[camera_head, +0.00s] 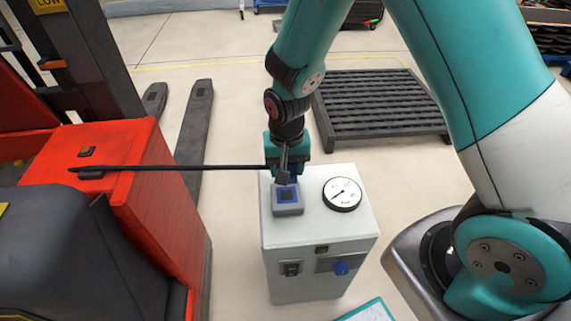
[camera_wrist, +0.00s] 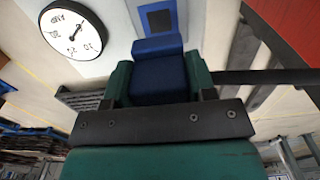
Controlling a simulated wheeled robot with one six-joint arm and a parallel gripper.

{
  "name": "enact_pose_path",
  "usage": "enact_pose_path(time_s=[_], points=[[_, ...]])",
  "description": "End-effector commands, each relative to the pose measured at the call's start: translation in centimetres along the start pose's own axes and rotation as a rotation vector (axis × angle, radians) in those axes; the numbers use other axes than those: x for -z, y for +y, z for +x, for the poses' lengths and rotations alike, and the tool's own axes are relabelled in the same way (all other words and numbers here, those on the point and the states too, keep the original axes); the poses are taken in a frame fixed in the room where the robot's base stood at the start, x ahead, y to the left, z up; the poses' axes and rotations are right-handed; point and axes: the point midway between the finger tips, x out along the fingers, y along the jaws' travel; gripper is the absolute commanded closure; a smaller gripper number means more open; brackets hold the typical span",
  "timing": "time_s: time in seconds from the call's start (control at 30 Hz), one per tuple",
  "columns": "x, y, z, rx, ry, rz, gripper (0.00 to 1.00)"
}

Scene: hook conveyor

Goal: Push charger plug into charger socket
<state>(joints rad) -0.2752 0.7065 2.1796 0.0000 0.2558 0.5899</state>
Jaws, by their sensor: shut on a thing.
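My gripper (camera_head: 285,170) is shut on the blue charger plug (camera_wrist: 158,72), which sits between the green fingers in the wrist view. In the head view the fingers mostly hide the plug. The charger socket (camera_head: 288,207) is a grey block with a dark blue recess on top of the white charger box (camera_head: 322,225). It also shows in the wrist view (camera_wrist: 176,8), just beyond the plug. The plug is close to the socket, at its back edge in the head view. I cannot tell whether they touch; the socket's recess looks empty.
A black cable (camera_head: 180,168) runs from the gripper across to the red forklift (camera_head: 150,190) at left. A round gauge (camera_head: 342,194) sits on the box, right of the socket. A dark pallet (camera_head: 380,105) lies behind. Forks (camera_head: 196,125) lie on the floor behind left.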

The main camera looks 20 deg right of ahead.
Motion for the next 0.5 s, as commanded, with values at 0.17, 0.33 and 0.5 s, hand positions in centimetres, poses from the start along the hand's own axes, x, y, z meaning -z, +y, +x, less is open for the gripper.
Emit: enact_pose_path(time_s=[0.17,0.33,0.5], points=[[0.0,0.0,0.6,0.000,0.000,0.000,0.70],[0.0,0.0,1.9,0.000,0.000,0.000,0.70],[0.0,0.0,3.6,0.000,0.000,0.000,0.70]])
